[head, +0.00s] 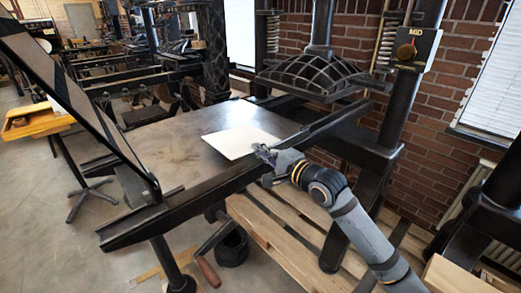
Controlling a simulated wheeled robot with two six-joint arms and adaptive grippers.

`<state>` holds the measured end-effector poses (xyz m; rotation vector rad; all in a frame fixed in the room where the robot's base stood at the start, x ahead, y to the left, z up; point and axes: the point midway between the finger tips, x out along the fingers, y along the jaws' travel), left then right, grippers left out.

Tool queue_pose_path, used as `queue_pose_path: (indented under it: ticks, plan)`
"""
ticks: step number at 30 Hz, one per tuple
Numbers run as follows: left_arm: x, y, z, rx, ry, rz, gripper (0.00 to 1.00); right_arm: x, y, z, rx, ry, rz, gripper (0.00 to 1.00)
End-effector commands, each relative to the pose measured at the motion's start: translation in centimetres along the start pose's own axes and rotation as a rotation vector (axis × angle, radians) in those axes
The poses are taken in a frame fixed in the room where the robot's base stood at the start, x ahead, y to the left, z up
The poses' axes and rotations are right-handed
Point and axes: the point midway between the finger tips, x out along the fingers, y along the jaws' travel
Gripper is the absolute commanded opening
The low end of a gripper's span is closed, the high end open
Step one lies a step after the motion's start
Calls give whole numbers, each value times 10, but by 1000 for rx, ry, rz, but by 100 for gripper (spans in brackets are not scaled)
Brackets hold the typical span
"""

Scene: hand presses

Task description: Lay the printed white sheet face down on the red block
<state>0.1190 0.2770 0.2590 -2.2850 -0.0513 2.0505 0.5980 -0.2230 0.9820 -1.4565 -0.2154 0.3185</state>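The white sheet (240,142) shows as a pale, nearly flat shape over the press bed (185,146). Its upper face looks blank; no print can be made out. I see no red block; whether it is under the sheet I cannot tell. My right gripper (263,151) comes in from the lower right and is at the sheet's near right corner. Its fingers are small and dark here, so I cannot tell if they are shut on the sheet or just beside it. My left gripper is not in view.
The black press platen (315,74) hangs above the bed's far right end. A dark hinged frame (82,98) leans open over the left end. Rails (190,207) edge the bed. A crank handle (209,272) juts below, near wooden pallets (285,240).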

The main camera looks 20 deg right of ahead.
Motion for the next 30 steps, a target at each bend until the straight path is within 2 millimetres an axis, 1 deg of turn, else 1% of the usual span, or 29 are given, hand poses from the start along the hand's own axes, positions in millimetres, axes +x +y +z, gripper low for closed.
queue_pose_path:
  ticks: [6,9,12,13,19,20,21,30]
  plan:
    - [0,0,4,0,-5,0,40,0,2,0,2,1,4,0]
    - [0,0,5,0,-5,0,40,0,2,0,2,1,4,15]
    - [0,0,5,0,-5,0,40,0,1,0,2,1,3,29]
    - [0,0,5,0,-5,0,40,0,1,0,2,1,3,32]
    - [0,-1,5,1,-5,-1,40,0,1,0,2,1,2,32]
    - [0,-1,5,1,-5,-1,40,0,1,0,2,1,2,35]
    - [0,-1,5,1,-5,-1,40,0,1,0,2,1,2,40]
    - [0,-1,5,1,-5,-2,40,0,1,0,1,1,3,40]
